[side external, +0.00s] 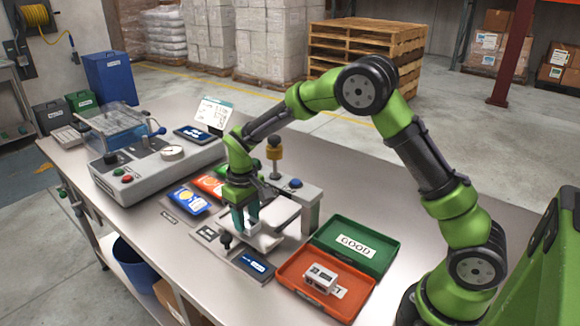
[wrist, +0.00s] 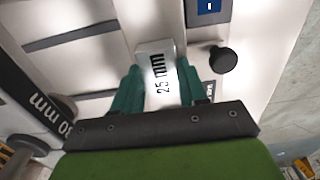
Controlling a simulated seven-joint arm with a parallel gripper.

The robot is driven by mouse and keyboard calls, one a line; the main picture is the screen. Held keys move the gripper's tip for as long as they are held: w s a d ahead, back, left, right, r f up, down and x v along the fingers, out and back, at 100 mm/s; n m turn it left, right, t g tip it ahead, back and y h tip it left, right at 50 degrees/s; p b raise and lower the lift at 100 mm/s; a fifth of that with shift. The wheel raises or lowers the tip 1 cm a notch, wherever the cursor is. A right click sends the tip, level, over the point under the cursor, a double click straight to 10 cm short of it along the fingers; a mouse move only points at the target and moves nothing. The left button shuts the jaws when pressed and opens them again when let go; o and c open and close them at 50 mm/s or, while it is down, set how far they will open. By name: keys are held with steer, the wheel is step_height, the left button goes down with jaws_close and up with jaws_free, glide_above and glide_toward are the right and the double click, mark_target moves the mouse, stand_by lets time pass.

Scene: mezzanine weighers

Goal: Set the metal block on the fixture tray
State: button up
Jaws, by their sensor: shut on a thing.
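My gripper (side external: 246,216) reaches down over the fixture area near the front of the bench. Light metal plates of the fixture tray (side external: 265,241) lie under and beside the gripper. I cannot tell whether the block touches the tray. A black knob (wrist: 223,60) stands to the right of the fingers in the wrist view.
A green GOOD tray (side external: 377,258) and an orange tray (side external: 292,283) holding a small metal part (side external: 320,277) lie to the right.

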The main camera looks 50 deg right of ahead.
mark_target(247, 221)
steer(key=shift+f, duration=0.1)
steer(key=o, duration=1.1)
step_height(247, 221, up, 12)
steer(key=s+d+r+m+t+y, duration=0.1)
steer(key=s+r+m+t, duration=0.15)
steer(key=s+r, duration=0.75)
steer(key=shift+s+d+f+m+t+y, duration=0.25)
steer(key=shift+s+t, duration=0.55)
steer(key=shift+s, duration=1.45)
steer(key=shift+s+a+f+m+t+y, duration=0.1)
steer(key=shift+s+a+f+m+t, duration=0.45)
steer(key=shift+s, duration=1.7)
steer(key=shift+s+d+f+n+t+y, duration=0.15)
steer(key=shift+s+d+t, duration=0.25)
steer(key=shift+s+t, duration=1.25)
steer(key=shift+s+g, duration=0.55)
steer(key=shift+g, duration=0.1)
